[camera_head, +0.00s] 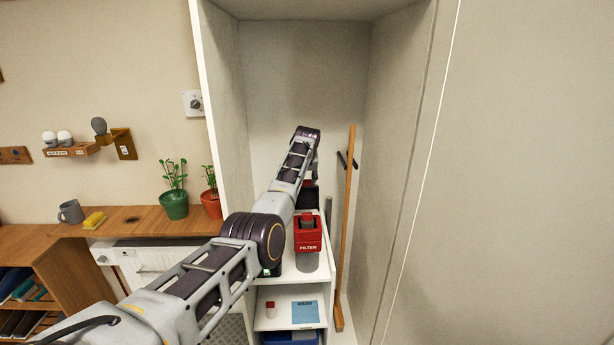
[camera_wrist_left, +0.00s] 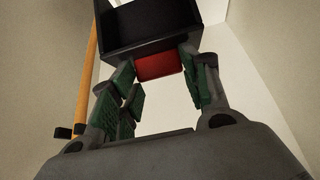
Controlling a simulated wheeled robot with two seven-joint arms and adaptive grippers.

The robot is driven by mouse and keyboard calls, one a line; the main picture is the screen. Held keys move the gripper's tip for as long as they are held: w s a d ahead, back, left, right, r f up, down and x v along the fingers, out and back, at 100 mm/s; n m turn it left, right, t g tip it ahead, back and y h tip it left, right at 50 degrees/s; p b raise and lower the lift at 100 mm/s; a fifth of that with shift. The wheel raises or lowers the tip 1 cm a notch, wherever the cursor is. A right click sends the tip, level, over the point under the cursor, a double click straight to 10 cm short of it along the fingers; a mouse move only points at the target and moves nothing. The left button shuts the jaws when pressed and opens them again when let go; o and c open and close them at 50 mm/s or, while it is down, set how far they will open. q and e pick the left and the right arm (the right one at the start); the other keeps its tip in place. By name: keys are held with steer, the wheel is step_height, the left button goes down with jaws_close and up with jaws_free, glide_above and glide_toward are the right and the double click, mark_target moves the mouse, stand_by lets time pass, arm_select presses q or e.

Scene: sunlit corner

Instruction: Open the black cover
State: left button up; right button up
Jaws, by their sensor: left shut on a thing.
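The black cover (camera_wrist_left: 150,28) fills the top of the left wrist view as a dark, hollow box shape. A red part (camera_wrist_left: 158,66) shows at its near edge, between the green-padded fingers of my left gripper (camera_wrist_left: 158,76). The fingers are shut on this part. In the head view, my left arm reaches into the tall cabinet and its wrist bends down over the shelf. The dark cover (camera_head: 308,198) shows there only partly, behind the arm. My left gripper is mostly hidden in that view. My right gripper is not in view.
A grey canister with a red top marked FILTER (camera_head: 308,240) stands on the shelf just in front. A wooden pole (camera_head: 347,220) leans at the right inside the cabinet. Cabinet walls close in on both sides. Potted plants (camera_head: 174,204) stand on the counter at left.

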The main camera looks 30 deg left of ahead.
arm_select(q)
steer(key=shift+s+f, duration=0.1)
steer(key=shift+f, duration=0.5)
steer(key=o, duration=1.2)
steer(key=shift+o, duration=1.1)
steer(key=shift+w+a+f, duration=0.15)
steer(key=shift+w+f, duration=0.05)
steer(key=shift+o, duration=0.2)
steer(key=shift+w+a+f, duration=0.1)
steer(key=shift+w+f, duration=0.05)
steer(key=shift+w, duration=0.1)
steer(key=shift+s+r, duration=0.15)
steer(key=shift+r, duration=0.15)
steer(key=shift+v, duration=1.8)
steer(key=v, duration=0.8)
steer(key=shift+r, duration=0.35)
